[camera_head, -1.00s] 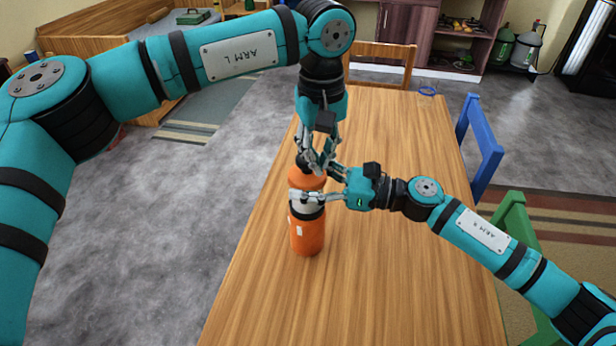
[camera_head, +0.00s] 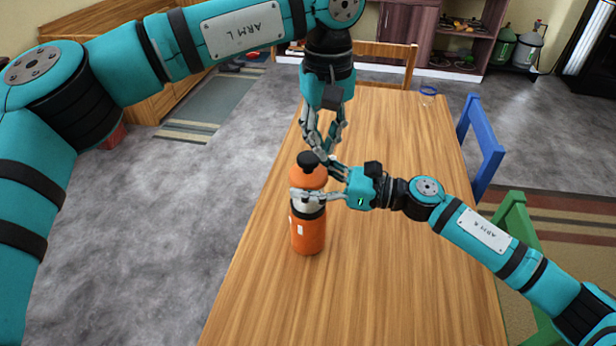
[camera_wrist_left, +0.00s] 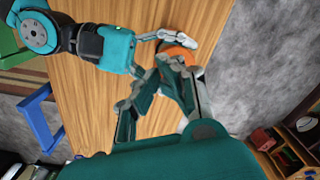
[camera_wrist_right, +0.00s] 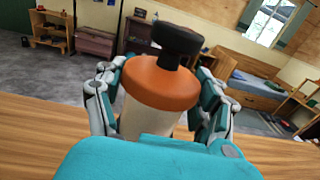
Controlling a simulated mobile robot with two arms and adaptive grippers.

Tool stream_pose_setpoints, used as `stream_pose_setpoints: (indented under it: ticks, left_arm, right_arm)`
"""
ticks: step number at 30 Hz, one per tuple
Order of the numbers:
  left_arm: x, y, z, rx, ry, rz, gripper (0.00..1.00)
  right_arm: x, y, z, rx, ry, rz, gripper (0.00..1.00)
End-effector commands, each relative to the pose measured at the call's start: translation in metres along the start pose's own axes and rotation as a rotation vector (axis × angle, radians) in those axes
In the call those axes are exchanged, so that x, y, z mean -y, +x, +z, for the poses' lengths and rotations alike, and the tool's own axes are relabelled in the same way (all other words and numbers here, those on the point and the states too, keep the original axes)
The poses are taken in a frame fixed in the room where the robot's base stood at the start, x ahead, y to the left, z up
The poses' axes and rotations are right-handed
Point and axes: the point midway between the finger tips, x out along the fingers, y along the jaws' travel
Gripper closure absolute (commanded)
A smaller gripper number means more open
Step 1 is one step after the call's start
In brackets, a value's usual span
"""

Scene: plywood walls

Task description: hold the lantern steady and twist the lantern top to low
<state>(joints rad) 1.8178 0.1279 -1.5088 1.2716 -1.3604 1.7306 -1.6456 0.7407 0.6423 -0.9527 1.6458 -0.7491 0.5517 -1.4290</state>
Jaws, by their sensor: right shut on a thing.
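The lantern (camera_head: 308,238) stands upright on the wooden table, with an orange body, a pale middle band, an orange upper part and a black top (camera_head: 307,160). The black top (camera_wrist_right: 177,40) and orange shoulder also show in the right wrist view. My right gripper (camera_head: 306,195) is shut around the lantern's pale middle, one finger on each side. My left gripper (camera_head: 325,150) is just behind and to the right of the black top, apart from it and pointing down. Its fingers converge toward the tips, and the gap between them is unclear. The left wrist view shows part of the orange lantern (camera_wrist_left: 182,52).
The table (camera_head: 390,270) is clear around the lantern, apart from a small blue ring-like item (camera_head: 428,91) at the far end. A blue chair (camera_head: 482,145) and a green chair (camera_head: 512,225) stand along the right side; a wooden chair (camera_head: 385,55) is at the far end.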

Motion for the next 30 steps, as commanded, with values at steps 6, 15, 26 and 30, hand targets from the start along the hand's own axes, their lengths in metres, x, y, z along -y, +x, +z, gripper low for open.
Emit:
stream_pose_setpoints:
  ticks: [6,15,26,30]
  left_arm:
    - [0.0,-0.021,0.0,-0.001,0.0,0.0,1.0]
    - [0.0,-0.023,0.0,0.0,0.001,0.0,1.0]
    - [0.032,-0.03,-0.006,0.002,0.345,0.001,1.0]
    - [0.043,-0.032,-0.008,0.0,0.482,0.0,1.0]
  right_arm:
    - [-0.001,0.0,-0.006,-0.008,0.009,0.001,0.85]
    - [-0.001,-0.001,-0.006,-0.009,0.007,0.0,0.85]
    - [0.0,-0.001,-0.007,-0.01,0.006,-0.002,0.85]
    - [0.0,-0.001,-0.007,-0.01,0.005,-0.002,0.85]
